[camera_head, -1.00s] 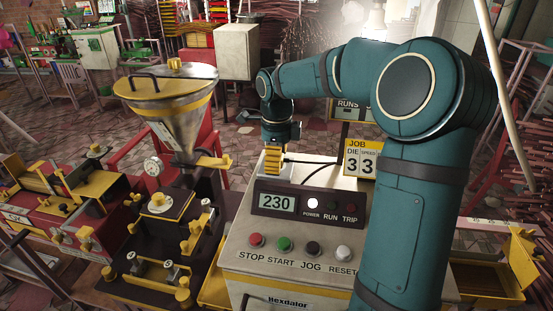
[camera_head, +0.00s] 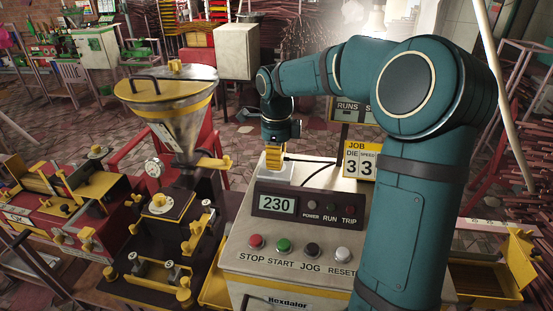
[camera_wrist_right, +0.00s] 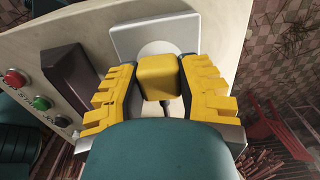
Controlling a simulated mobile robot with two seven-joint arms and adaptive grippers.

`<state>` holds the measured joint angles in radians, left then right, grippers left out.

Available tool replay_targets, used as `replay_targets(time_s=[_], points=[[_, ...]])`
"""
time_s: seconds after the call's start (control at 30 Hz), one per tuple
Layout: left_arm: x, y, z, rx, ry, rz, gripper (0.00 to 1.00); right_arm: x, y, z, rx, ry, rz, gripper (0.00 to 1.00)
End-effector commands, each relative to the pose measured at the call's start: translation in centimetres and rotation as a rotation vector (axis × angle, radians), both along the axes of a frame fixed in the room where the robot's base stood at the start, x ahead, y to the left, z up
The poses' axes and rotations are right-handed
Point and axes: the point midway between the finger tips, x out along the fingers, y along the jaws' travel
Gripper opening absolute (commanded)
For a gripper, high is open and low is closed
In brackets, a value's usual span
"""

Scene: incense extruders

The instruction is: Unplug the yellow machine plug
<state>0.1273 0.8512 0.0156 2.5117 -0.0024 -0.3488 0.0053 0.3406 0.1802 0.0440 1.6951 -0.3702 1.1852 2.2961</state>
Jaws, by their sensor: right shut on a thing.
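The yellow plug (camera_wrist_right: 159,77) is between the two yellow-padded fingers of my right gripper (camera_wrist_right: 158,84), which is shut on it. A dark cord shows below the plug. Beyond it is a pale square socket plate (camera_wrist_right: 150,29) with a round face, partly hidden by the plug. Whether the pins are clear of the socket is hidden. In the head view my right gripper (camera_head: 272,160) points down at the plate (camera_head: 280,178) on top of the cream control box (camera_head: 238,248). The box's display reads 230 and its POWER lamp (camera_head: 312,205) is dark. My left gripper is not in view.
A metal hopper machine (camera_head: 178,95) with yellow fittings stands left of the box. A JOB sign (camera_head: 361,160) stands behind the box at right, with a black cable near it. A yellow open bin (camera_head: 487,280) is at far right.

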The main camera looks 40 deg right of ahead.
Motion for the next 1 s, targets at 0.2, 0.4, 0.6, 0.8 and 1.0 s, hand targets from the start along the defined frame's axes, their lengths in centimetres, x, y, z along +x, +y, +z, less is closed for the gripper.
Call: replay_targets(time_s=[0.2,0.4,0.6,0.8,1.0], points=[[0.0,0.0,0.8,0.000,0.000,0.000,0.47,0.0,0.0,1.0,0.000,-0.001,0.000,0.00],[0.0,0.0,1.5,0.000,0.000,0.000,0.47,0.0,0.0,1.7,0.000,-0.001,0.000,0.00],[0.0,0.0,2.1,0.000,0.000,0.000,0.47,0.0,0.0,2.4,0.000,-0.001,0.000,0.00],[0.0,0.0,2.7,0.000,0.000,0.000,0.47,0.0,0.0,3.2,0.000,-0.001,0.000,0.00],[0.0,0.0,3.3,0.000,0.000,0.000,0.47,0.0,0.0,3.9,0.000,-0.001,0.000,0.00]])
